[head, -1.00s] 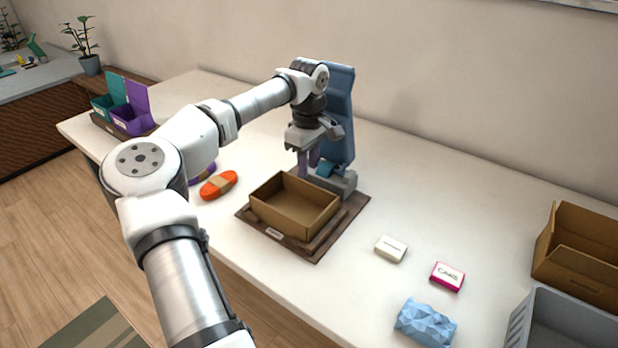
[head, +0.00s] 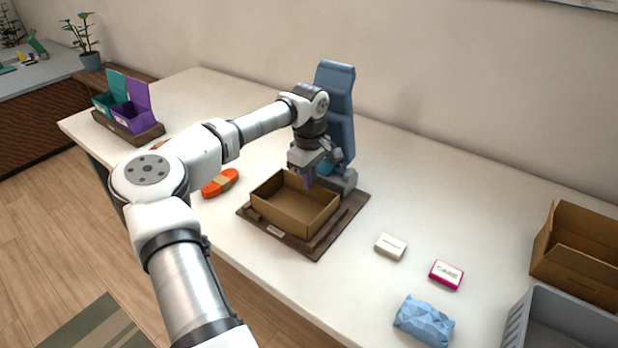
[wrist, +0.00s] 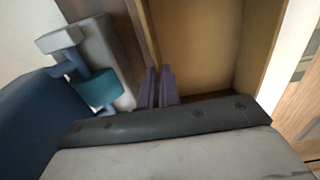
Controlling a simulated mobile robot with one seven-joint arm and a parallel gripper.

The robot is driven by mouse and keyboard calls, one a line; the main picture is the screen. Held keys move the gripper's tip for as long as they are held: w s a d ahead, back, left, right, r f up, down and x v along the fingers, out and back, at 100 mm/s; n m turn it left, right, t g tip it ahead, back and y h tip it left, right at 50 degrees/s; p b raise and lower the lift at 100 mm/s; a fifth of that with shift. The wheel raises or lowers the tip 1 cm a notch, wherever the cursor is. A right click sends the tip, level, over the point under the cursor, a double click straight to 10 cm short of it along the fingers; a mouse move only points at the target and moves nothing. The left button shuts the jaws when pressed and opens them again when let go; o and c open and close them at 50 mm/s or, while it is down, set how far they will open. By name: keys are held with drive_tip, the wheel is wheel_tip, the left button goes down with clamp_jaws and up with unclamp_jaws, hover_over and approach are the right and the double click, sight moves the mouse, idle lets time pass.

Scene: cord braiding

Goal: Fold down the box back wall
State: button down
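An open brown cardboard box (head: 292,214) sits on a dark wooden board (head: 275,234) in the head view, its walls upright. My gripper (head: 309,182) points down at the back wall of the box. In the wrist view, my purple fingers (wrist: 158,86) are close together, at the end of the back wall's top edge (wrist: 146,35). The box's inside (wrist: 195,45) shows empty to the right of the fingers.
A tall blue-grey stand (head: 337,120) rises right behind the box, close to my gripper. An orange oval item (head: 221,183) lies left of the box. A white packet (head: 391,247), pink packet (head: 446,274) and blue faceted packet (head: 424,320) lie to the right.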

drive_tip(key=shift+f, duration=0.1)
drive_tip(key=t+b, duration=0.1)
drive_tip(key=b, duration=0.1)
drive_tip(key=s+a+t+h+b, duration=0.1)
drive_tip(key=b, duration=0.1)
drive_tip(key=f+t+h+b, duration=0.1)
drive_tip(key=b, duration=0.2)
drive_tip(key=shift+s+a, duration=0.2)
drive_tip(key=shift+s, duration=0.15)
drive_tip(key=t+b, duration=0.1)
drive_tip(key=b, duration=0.1)
drive_tip(key=s+h+b, duration=0.1)
drive_tip(key=b, duration=0.2)
drive_tip(key=shift+a+f+t+h, duration=0.25)
drive_tip(key=shift+a+t+h, duration=0.05)
drive_tip(key=shift+t, duration=0.1)
drive_tip(key=t+b, duration=0.1)
drive_tip(key=b, duration=0.1)
drive_tip(key=shift+s+a+h+b, duration=0.2)
drive_tip(key=shift+h+b, duration=0.1)
drive_tip(key=shift+h, duration=0.1)
drive_tip(key=shift+r, duration=0.2)
drive_tip(key=c, duration=1.6)
unclamp_jaws()
drive_tip(key=v, duration=1.3)
drive_tip(key=shift+s+a+r, duration=0.1)
drive_tip(key=shift+s+r, duration=0.1)
drive_tip(key=shift+s, duration=0.25)
